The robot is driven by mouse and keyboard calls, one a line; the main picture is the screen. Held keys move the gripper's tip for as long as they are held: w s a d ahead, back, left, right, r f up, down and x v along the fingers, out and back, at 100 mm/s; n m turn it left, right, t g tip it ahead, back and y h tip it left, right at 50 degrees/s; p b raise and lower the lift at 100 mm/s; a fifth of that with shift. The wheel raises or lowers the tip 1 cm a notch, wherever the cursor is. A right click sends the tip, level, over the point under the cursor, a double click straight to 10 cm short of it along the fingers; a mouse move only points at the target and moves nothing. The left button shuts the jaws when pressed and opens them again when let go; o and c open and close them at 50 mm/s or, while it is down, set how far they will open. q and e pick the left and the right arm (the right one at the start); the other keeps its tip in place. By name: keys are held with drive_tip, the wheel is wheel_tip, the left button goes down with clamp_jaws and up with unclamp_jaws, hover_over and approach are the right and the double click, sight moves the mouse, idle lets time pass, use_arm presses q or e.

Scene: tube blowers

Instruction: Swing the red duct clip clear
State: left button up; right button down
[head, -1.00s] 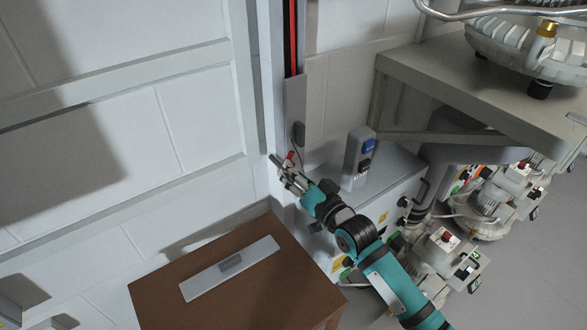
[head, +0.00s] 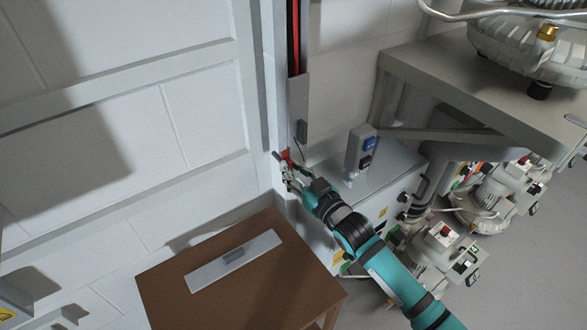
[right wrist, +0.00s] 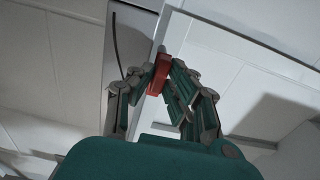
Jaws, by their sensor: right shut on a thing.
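The red duct clip (head: 286,154) sits at the lower end of the vertical grey duct (head: 299,100), by the white frame post. In the right wrist view the clip (right wrist: 158,75) is a red block between my fingers. My right gripper (head: 287,170) is shut on the clip, its fingers to either side of it; the right wrist view shows the same gripper (right wrist: 160,84). The fingers partly hide the clip in the head view. My left gripper is not in view.
A brown table (head: 275,290) with a flat grey metal plate (head: 234,262) stands below left of my right arm. A grey cabinet (head: 385,185) with a switch box (head: 361,150) is close to the right. A bench (head: 460,85) with machinery stands at upper right.

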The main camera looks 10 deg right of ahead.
drive_tip(key=shift+f, duration=0.1)
idle(0.3)
drive_tip(key=c, duration=1.3)
unclamp_jaws()
drive_tip(key=v, duration=1.2)
drive_tip(key=shift+f, duration=0.1)
